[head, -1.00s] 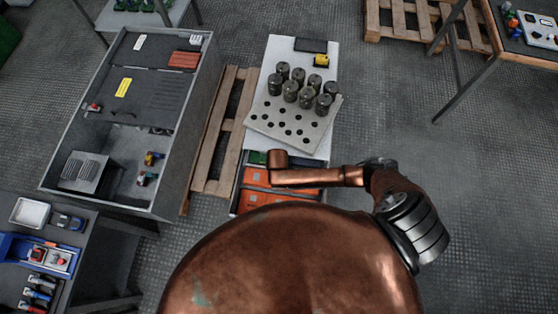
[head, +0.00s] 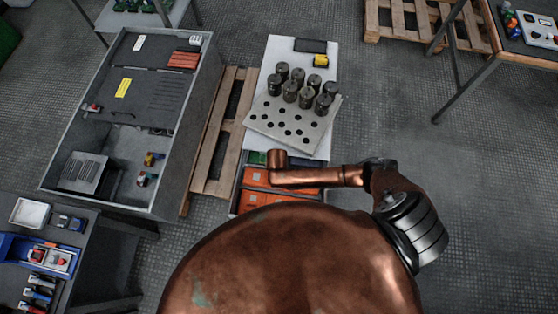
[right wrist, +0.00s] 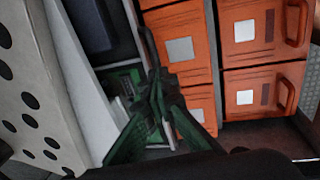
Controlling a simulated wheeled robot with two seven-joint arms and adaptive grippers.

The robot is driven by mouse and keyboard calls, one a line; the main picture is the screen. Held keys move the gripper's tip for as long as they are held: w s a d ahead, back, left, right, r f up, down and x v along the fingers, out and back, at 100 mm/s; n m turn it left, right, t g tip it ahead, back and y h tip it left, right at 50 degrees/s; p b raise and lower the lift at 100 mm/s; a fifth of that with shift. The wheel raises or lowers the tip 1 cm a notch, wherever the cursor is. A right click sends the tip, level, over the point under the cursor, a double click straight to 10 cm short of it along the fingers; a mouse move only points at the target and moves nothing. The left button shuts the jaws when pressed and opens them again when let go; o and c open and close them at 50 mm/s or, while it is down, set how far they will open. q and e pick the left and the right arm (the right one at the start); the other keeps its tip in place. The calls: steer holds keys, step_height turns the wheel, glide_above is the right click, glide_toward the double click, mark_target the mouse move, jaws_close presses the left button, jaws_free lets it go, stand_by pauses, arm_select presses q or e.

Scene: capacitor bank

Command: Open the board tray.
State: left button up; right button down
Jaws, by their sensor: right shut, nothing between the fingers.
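A drawer-like tray (head: 236,190) shows below the white bench top in the head view, with orange modules (head: 256,178) and a green board (head: 257,157) in it. It looks pulled out, its front partly hidden by my body. In the right wrist view, several orange modules with white labels (right wrist: 180,49) stand beside a green board (right wrist: 120,80). My right gripper (right wrist: 156,78) is shut and empty, its fingertips close to a thin dark bar (right wrist: 148,42); I cannot tell whether they touch. My left gripper is not in view.
Dark cylindrical capacitors (head: 290,91) and a tilted perforated plate (head: 290,125) are on the white bench top (head: 282,60). A wooden pallet (head: 212,165) and a large grey cabinet (head: 185,130) stand to the left. Floor to the right is clear.

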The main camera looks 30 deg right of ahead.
steer(key=shift+s+f, duration=0.15)
steer(key=shift+s, duration=0.05)
steer(key=s+a+p, duration=0.3)
steer(key=s, duration=0.1)
steer(key=s+a+p, duration=0.3)
steer(key=s+a, duration=0.1)
steer(key=s, duration=0.1)
steer(key=s+a+p, duration=0.3)
steer(key=s, duration=0.2)
steer(key=shift+a, duration=0.15)
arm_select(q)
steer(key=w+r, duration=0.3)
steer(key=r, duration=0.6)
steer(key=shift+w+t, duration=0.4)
arm_select(e)
steer(key=shift+s+a+f, duration=0.15)
steer(key=shift+s+a, duration=0.1)
steer(key=shift+s, duration=0.2)
steer(key=c, duration=2.1)
jaws_free()
steer(key=shift+w, duration=0.1)
